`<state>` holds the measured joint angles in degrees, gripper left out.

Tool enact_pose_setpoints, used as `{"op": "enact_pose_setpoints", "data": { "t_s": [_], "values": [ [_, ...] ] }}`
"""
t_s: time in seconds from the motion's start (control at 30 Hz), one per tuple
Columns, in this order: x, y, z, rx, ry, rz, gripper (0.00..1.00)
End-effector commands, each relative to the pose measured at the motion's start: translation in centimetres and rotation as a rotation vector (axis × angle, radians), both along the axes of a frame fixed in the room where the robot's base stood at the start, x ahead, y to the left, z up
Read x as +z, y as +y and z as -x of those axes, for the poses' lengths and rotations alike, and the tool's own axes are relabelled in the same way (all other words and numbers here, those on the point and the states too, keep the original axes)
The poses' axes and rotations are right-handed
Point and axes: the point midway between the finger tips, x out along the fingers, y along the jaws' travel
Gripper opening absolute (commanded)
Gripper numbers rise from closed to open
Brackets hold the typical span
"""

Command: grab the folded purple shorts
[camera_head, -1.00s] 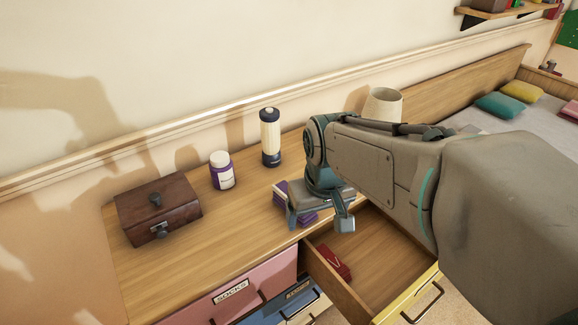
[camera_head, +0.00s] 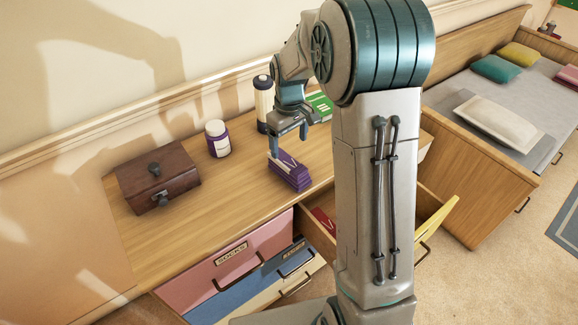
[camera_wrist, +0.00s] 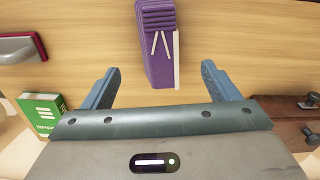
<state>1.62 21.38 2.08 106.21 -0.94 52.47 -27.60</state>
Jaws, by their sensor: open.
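The folded purple shorts (camera_head: 289,172) are a small stacked bundle with white drawstrings, lying on the wooden dresser top near its front edge. They also show in the wrist view (camera_wrist: 159,45), at the top centre, ahead of my fingers. My gripper (camera_head: 287,138) is above and just behind the shorts in the head view. The shorts lie roughly in line with the gap and look apart from both fingers.
A brown wooden box (camera_head: 158,180), a purple-labelled jar (camera_head: 217,139) and a tall bottle (camera_head: 264,103) stand along the dresser's back. A green box (camera_head: 320,105) is behind my gripper. An open drawer (camera_head: 320,238) with a red item juts out below the shorts.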

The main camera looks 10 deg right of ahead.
Motion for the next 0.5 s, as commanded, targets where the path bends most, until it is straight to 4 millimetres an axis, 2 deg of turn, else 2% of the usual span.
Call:
{"op": "enact_pose_setpoints", "data": {
  "t_s": [0.1,0.2,0.5],
  "values": [
    [-2.5,0.0,0.1,0.0,0.005,0.001,0.82],
    [-3.9,0.0,0.0,0.0,0.002,0.0,0.82],
    [-6.1,-0.1,-0.1,-0.001,0.003,0.001,0.82]
  ]
}}
